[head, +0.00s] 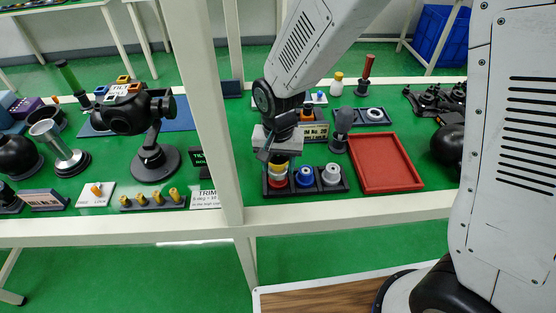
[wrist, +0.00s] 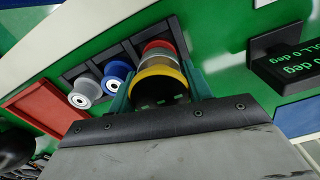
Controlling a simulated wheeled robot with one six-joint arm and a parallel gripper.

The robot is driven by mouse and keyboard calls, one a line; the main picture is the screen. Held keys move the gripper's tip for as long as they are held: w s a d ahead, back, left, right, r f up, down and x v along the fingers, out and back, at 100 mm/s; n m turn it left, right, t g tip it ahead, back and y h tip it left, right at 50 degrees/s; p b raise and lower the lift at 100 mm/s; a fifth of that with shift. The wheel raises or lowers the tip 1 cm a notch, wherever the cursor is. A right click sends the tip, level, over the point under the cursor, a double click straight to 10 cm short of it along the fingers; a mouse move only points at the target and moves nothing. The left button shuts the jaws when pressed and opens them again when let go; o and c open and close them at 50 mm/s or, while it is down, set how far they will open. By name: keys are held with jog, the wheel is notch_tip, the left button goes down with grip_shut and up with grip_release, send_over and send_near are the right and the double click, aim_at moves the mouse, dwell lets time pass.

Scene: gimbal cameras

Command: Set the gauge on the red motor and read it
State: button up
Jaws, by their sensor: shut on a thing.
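The gauge is a short cylinder with a yellow band (head: 278,162). In the wrist view the gauge (wrist: 160,72) shows a yellow rim and a dark face with green marks, too small and partly hidden to read. My gripper (head: 277,155) is shut on it, with teal fingers on either side in the wrist view (wrist: 160,92). The red motor (head: 278,183) sits in the left slot of a dark three-slot rack, directly below the gauge; it also shows in the wrist view (wrist: 158,46). I cannot tell whether the gauge touches the motor.
A blue motor (head: 304,176) and a grey motor (head: 331,174) fill the other slots. A red tray (head: 385,162) lies to the right, empty. A white post (head: 213,100) stands left of the rack. A dark display reading "0 deg" (wrist: 288,64) stands nearby.

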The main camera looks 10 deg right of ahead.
jog(key=shift+f, duration=0.3)
jog(key=o, duration=1.2)
notch_tip(320, 180, up, 8)
jog(key=shift+f, duration=0.15)
